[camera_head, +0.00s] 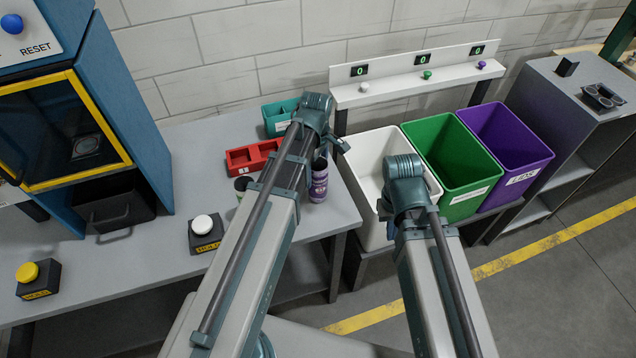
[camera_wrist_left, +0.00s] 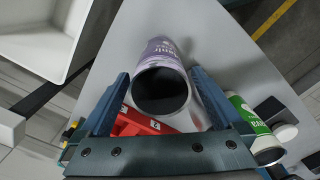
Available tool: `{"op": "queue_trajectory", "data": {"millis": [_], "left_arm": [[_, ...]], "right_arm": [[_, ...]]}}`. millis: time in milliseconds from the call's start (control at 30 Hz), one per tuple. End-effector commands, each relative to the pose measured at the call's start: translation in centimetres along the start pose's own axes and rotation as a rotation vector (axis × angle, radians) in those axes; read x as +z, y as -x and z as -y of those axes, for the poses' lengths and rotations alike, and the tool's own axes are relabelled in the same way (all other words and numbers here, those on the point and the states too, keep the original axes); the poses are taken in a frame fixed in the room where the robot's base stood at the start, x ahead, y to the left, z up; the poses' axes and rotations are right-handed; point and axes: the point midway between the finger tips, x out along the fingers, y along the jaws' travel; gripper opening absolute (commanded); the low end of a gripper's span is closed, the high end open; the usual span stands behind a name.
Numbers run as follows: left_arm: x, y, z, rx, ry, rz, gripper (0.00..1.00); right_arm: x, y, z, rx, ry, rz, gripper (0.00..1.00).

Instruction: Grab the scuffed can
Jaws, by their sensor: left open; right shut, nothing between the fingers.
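A purple can (camera_head: 318,182) with pale lettering stands on the grey table near its right edge. In the left wrist view the purple can (camera_wrist_left: 161,75) shows its dark open end between my fingers. My left gripper (camera_wrist_left: 158,92) is open around it, and I cannot tell whether either finger touches it. A green can (camera_head: 243,184) stands to the left, partly hidden by my left arm; it also shows in the left wrist view (camera_wrist_left: 248,125). I cannot make out scuffs on either can. My right gripper (camera_head: 386,217) is shut and empty by the white bin.
A red tray (camera_head: 240,158) and a teal box (camera_head: 276,120) sit behind the cans. White (camera_head: 362,150), green (camera_head: 470,185) and purple (camera_head: 530,160) bins stand to the right. A white button box (camera_head: 205,232) and a blue machine (camera_head: 130,110) are at left.

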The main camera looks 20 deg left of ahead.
Motion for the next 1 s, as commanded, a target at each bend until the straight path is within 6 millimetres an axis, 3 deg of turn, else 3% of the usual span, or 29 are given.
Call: {"op": "queue_trajectory", "data": {"millis": [300,667,1000], "left_arm": [[0.3,-4.3,0.1,0.000,0.000,0.000,1.00],[0.3,-4.5,0.1,0.000,0.000,0.000,0.98],[0.3,-4.5,0.0,0.000,0.000,0.000,0.37]], "right_arm": [[-0.2,-4.2,0.4,0.000,-0.001,0.000,0.00],[-0.3,-4.5,0.4,0.000,-0.002,0.000,0.00],[-0.3,-4.5,0.4,0.000,-0.002,0.000,0.00]]}}
